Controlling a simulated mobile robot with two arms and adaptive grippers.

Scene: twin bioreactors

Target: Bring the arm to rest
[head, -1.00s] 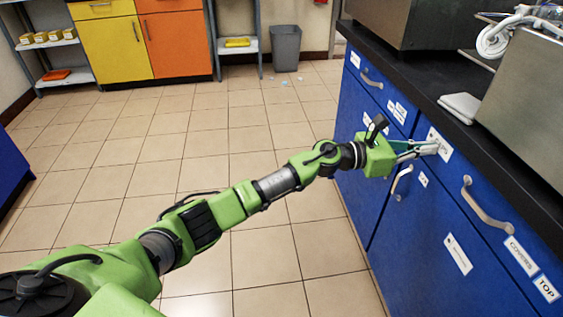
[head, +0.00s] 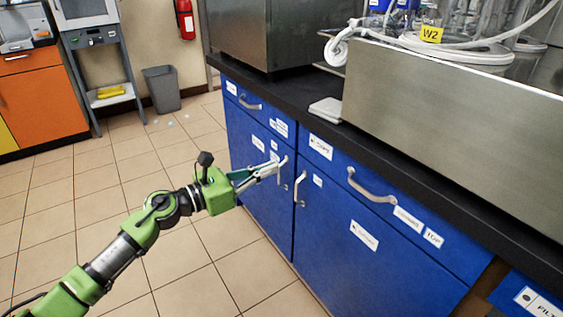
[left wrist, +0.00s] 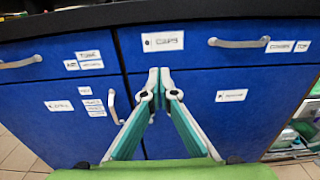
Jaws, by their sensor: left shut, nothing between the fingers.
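My left arm (head: 118,255) is green and grey and reaches from the lower left toward the blue cabinets. Its left gripper (head: 278,167) is shut and empty, with its fingers in front of the cabinet fronts near two door handles. In the left wrist view the fingertips (left wrist: 160,78) come close together below the drawer label that looks like "CAPS". I cannot tell whether the fingertips touch the cabinet. My right gripper is in neither current view.
The blue cabinet row (head: 345,235) with projecting metal handles (head: 370,187) runs along the right under a black counter (head: 300,97). A grey bin (head: 162,90) and a fire extinguisher (head: 185,18) are at the back.

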